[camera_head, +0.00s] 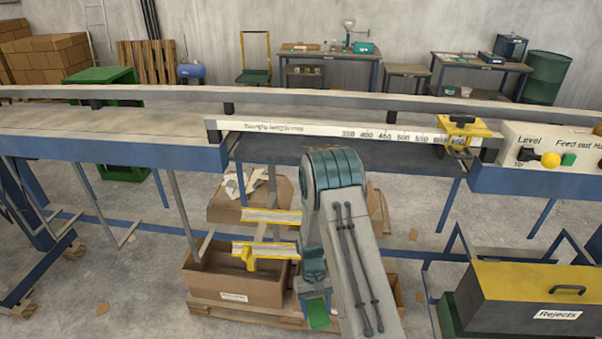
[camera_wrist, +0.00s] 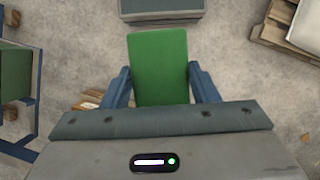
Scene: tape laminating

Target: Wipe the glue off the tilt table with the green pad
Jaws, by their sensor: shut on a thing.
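The green pad (camera_wrist: 158,68) is clamped between the two blue fingers of my gripper (camera_wrist: 161,86) in the wrist view. In the head view the pad (camera_head: 318,314) shows at the lower end of my gripper (camera_head: 316,291), pointing down, apart from any surface.
A cardboard box (camera_head: 232,283) on a pallet stands left of my gripper, with yellow-edged strips (camera_head: 265,249) above it. The Rejects bin (camera_head: 530,300) stands at the lower right. A yellow clamp (camera_head: 462,130) sits on the scale. Blue frame legs stand on both sides.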

